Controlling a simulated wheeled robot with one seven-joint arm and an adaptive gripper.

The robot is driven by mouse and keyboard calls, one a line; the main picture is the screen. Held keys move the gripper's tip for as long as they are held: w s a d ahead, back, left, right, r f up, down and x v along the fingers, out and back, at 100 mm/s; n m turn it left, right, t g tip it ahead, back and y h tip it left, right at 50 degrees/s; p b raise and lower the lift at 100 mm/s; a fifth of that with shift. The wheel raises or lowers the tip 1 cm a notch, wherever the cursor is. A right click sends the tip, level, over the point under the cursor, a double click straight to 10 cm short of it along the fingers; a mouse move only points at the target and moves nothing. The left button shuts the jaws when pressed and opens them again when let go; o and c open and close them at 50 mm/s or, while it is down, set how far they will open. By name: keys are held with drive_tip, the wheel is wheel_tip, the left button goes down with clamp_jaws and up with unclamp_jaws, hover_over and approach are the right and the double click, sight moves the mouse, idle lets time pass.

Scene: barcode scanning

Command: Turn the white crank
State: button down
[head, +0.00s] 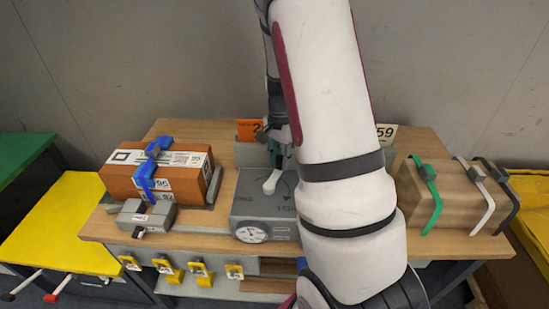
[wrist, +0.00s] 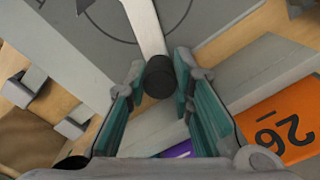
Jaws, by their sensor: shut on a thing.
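The white crank (head: 270,184) sits on top of a grey box (head: 252,208) with a round dial on its front, near the middle of the table. In the wrist view, the crank's white arm (wrist: 147,30) runs up from a dark knob (wrist: 160,80). My gripper (head: 277,156) is over the box's far part. In the wrist view its green-padded fingers (wrist: 158,70) are on both sides of the knob, shut on it. My arm hides the right part of the box in the head view.
A brown carton with a blue strap (head: 155,175) and a small grey device (head: 146,216) stand left. Another carton with green, white and black straps (head: 455,200) stands right. An orange number sign (wrist: 280,125) is behind the box. Yellow clamps (head: 200,272) line the table front.

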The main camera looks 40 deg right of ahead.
drive_tip(key=shift+s+d+m, duration=0.25)
drive_tip(key=shift+s+m, duration=0.25)
drive_tip(key=shift+m, duration=0.3)
drive_tip(key=c, duration=1.4)
unclamp_jaws()
wheel_tip(320, 180, up, 12)
drive_tip(key=shift+a, duration=0.1)
